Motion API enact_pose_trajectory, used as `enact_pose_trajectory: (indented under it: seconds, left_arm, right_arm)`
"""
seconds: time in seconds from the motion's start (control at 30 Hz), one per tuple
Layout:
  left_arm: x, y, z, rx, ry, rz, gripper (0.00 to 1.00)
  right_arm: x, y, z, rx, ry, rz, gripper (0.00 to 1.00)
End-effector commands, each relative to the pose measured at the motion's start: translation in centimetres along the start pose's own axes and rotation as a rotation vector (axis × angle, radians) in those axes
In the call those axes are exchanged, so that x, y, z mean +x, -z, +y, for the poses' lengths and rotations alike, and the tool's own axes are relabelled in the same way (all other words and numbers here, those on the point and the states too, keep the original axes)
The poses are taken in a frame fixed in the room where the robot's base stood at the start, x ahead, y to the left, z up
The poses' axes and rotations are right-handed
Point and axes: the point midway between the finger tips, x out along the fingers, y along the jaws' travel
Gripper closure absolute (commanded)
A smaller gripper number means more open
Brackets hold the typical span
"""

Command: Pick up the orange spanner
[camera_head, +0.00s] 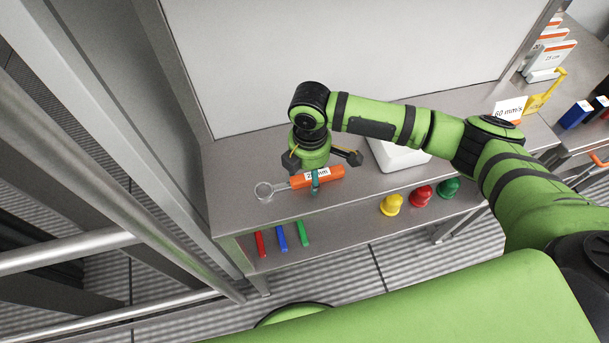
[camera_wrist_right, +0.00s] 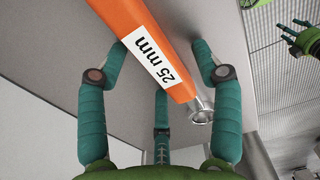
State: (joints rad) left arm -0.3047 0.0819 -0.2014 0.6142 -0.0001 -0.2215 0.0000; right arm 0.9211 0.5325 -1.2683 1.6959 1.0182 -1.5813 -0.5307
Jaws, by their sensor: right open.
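The orange spanner (camera_head: 328,174) lies on the grey shelf top, with a white label and a metal ring end (camera_head: 264,190) pointing left. My right gripper (camera_head: 318,168) is above it, open, with its dark fingers spread. In the right wrist view the spanner's orange handle (camera_wrist_right: 135,20) with its "25 mm" label runs between the spread teal fingers (camera_wrist_right: 160,52). A third finger stands below the handle. Whether any finger touches the handle is unclear. A small green hand at the upper right of the wrist view looks like my left gripper (camera_wrist_right: 300,38); its jaw state is unclear.
Yellow (camera_head: 391,205), red (camera_head: 421,196) and green (camera_head: 448,189) domed pieces stand along the front. Red (camera_head: 261,244), blue (camera_head: 281,238) and green (camera_head: 303,233) bars lie lower left. A white box (camera_head: 398,156) sits right of the spanner. A large pale panel (camera_head: 340,60) rises behind.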

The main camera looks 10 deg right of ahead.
Motion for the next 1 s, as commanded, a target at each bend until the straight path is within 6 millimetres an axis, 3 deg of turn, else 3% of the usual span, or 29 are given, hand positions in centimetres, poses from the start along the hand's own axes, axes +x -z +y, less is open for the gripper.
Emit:
enact_pose_trajectory:
  seconds: [0.13,0.17,0.3,0.77,1.0]
  left_arm:
    - [0.1,1.5,-0.1,0.000,0.001,0.025,0.41]
    - [0.1,1.6,-0.1,0.000,0.001,0.027,0.41]
    - [0.1,1.6,0.0,0.000,0.000,0.027,0.41]
    - [0.2,0.6,0.2,-0.002,-0.002,0.010,0.41]
    - [1.2,0.5,0.1,-0.002,-0.002,0.010,0.41]
  right_arm:
    - [0.0,0.0,0.0,-0.001,0.000,0.000,0.34]
    - [0.0,0.0,0.0,-0.001,0.000,0.000,0.42]
    - [0.0,0.1,0.0,-0.001,0.000,0.001,0.98]
    - [-0.2,0.1,0.0,-0.001,-0.001,0.002,1.00]
    - [-2.8,0.1,0.2,-0.002,-0.006,0.004,1.00]
